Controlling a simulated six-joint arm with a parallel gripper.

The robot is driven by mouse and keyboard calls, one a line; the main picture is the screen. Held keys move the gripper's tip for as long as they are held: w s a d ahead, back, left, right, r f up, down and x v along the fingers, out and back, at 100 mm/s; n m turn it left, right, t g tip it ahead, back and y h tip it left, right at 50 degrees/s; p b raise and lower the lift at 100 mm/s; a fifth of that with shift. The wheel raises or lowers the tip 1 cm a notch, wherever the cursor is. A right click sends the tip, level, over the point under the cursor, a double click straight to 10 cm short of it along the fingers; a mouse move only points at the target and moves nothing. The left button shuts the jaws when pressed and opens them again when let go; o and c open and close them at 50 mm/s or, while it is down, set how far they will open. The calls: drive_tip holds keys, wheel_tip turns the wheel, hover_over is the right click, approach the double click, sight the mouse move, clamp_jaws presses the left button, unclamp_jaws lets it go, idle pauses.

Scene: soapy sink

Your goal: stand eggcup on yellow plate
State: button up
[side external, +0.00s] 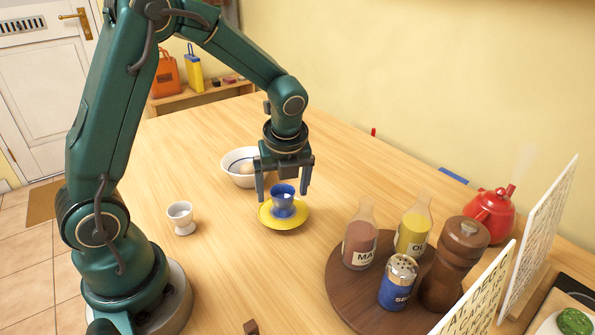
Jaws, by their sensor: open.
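A small blue cup, looking like an eggcup (283,203), stands upright on the yellow plate (287,228), near its middle. Something pale shows inside it. My gripper (282,190) is open, pointing down right over the blue cup. One finger is on each side of the cup's upper part, with a gap visible at both sides. A white footed eggcup (181,214) stands upright on the bare table to the left, apart from the plate.
A white bowl (234,178) holding something brownish stands behind the plate. At right, a dark round wooden tray (345,310) carries bottles, a blue shaker and a pepper mill. A red kettle (491,213) and white boards are farther right. The table between the white eggcup and plate is clear.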

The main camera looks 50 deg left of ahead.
drive_tip(key=v, duration=1.1)
drive_tip(key=s+d+n+t+h, duration=0.1)
drive_tip(key=s+d+n+t, duration=0.1)
drive_tip(key=s+n, duration=0.4)
drive_tip(key=s+d+n+t+h, duration=0.2)
drive_tip(key=s+n, duration=0.4)
drive_tip(key=n, duration=1)
drive_tip(key=shift+d, duration=0.8)
